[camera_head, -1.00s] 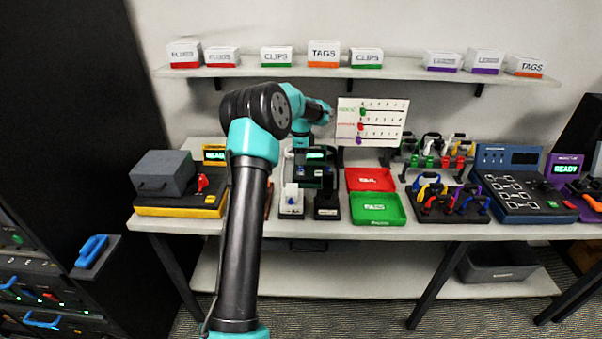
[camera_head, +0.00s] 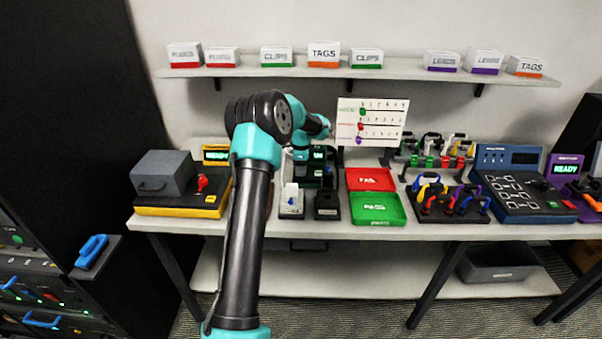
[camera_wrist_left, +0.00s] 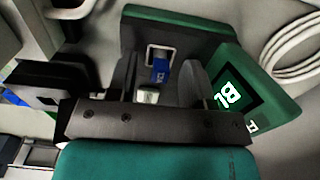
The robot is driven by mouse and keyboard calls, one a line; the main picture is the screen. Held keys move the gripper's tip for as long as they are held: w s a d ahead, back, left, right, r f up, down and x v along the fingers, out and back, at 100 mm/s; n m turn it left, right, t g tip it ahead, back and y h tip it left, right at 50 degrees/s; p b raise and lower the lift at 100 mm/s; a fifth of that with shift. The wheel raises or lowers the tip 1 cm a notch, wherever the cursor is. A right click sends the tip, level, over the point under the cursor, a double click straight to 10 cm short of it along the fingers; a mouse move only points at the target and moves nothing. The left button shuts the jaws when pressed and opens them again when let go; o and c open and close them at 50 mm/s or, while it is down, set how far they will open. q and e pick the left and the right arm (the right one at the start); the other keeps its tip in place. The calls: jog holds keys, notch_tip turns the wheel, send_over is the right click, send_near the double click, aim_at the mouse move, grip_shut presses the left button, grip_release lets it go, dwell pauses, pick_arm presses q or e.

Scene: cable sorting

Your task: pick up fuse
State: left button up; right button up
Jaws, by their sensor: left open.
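In the left wrist view, a small blue piece (camera_wrist_left: 160,70), which looks like the fuse, sits in a slot of a dark, green-edged tester (camera_wrist_left: 175,22). A pale, greenish-white block (camera_wrist_left: 148,96) shows just below it. My left gripper (camera_wrist_left: 157,78) is open, with its dark fingers on either side of the blue piece; I cannot tell whether they touch it. In the head view, the tester with its lit green screen (camera_head: 318,153) stands at the back of the table, and my left arm hides the gripper's tips and the fuse. My right gripper is not in view.
A white stand (camera_head: 291,203) and a black block (camera_head: 327,205) stand in front of the tester. A red tray (camera_head: 370,180) and a green tray (camera_head: 376,209) lie to the right. A grey box (camera_head: 163,173) is at the left. A coiled white cable (camera_wrist_left: 296,48) lies beside the tester.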

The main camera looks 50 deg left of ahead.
pick_arm(q)
grip_shut()
dwell(0.4)
notch_tip(320, 180, up, 10)
dwell(0.5)
jog(key=shift+r, duration=0.1)
dwell(0.4)
jog(key=shift+r, duration=1.4)
